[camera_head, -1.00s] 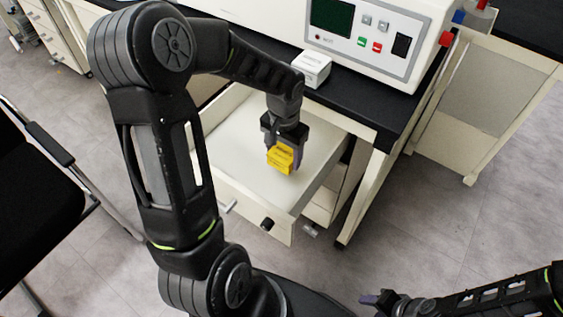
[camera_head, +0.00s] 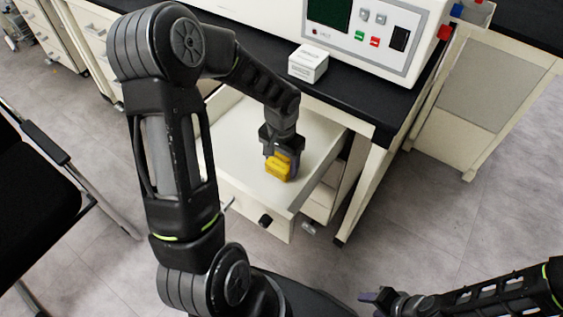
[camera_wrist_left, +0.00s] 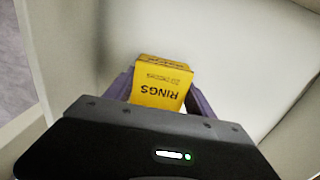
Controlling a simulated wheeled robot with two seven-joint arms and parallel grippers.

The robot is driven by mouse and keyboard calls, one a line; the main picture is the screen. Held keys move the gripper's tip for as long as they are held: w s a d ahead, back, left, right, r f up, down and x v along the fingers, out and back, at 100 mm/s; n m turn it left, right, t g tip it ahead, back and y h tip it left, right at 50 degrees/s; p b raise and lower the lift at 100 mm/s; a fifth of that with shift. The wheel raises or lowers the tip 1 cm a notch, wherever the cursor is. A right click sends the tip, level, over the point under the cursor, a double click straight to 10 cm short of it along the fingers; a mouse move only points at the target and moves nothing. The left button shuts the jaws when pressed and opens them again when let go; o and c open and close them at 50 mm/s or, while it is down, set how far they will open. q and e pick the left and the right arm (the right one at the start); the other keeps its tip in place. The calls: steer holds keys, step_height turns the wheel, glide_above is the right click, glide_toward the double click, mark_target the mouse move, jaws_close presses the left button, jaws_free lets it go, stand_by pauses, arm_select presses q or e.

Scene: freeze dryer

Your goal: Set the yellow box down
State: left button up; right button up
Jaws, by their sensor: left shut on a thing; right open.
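The yellow box (camera_head: 279,167) is in my left gripper (camera_head: 281,160), inside the open white drawer (camera_head: 235,140). In the left wrist view the yellow box (camera_wrist_left: 160,83) shows the word RINGS and sits between the two purple fingers of the left gripper (camera_wrist_left: 160,95), which is shut on it. The drawer floor (camera_wrist_left: 220,50) lies behind and below the box. I cannot tell whether the box touches the floor. My right gripper (camera_head: 372,298) is open and empty at the bottom of the head view, away from the drawer.
A white box (camera_head: 308,63) stands on the black worktop (camera_head: 365,98) above the drawer, beside the white machine (camera_head: 375,35). The drawer's walls surround the left gripper. A black chair (camera_head: 35,205) stands at the left. The drawer floor around the box is clear.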

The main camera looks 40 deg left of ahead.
mark_target(282, 160)
arm_select(q)
steer(key=shift+f, duration=0.1)
steer(key=shift+f, duration=0.15)
steer(key=o, duration=1.4)
steer(key=shift+r, duration=0.5)
step_height(282, 160, up, 12)
steer(key=shift+f+p, duration=0.2)
steer(key=shift+p, duration=0.85)
